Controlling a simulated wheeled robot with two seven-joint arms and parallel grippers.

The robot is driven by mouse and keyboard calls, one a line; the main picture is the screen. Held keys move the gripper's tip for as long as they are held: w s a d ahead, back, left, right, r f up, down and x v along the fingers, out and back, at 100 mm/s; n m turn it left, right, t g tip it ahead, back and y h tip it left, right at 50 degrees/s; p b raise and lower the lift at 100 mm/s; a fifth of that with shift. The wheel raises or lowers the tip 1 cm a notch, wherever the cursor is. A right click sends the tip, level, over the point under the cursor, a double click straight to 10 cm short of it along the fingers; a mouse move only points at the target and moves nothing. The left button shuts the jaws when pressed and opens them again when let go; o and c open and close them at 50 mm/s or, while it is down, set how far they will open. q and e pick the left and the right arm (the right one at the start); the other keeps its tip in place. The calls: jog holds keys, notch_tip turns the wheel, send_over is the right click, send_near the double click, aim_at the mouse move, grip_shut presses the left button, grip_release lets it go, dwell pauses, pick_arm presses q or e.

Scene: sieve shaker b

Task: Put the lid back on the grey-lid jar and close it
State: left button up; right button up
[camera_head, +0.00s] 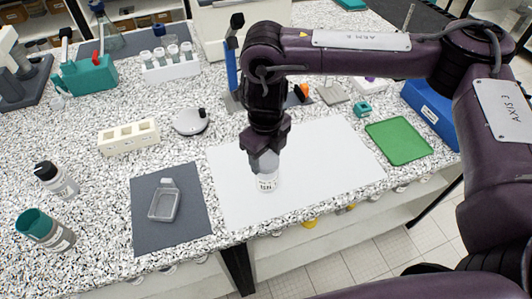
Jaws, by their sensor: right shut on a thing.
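The jar (267,184), pale with dark print on its label, stands upright on the white mat (315,150) near the front edge of the bench. My right gripper (265,165) points straight down over it. Its grey fingers are shut at the jar's top, on what appears to be the grey lid. The fingers hide most of the lid and the jar's mouth, so I cannot tell how the lid sits. My left gripper is not in view.
A white rack (128,137) and a round grey device (191,122) stand behind. A green tray (398,140) lies right.

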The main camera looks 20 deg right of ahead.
jog(key=shift+f, duration=0.25)
dwell(0.6)
jog(key=o, duration=1)
jog(key=shift+o, duration=0.2)
notch_tip(320, 180, up, 7)
jog(key=p, duration=0.7)
jog(key=shift+r, duration=0.1)
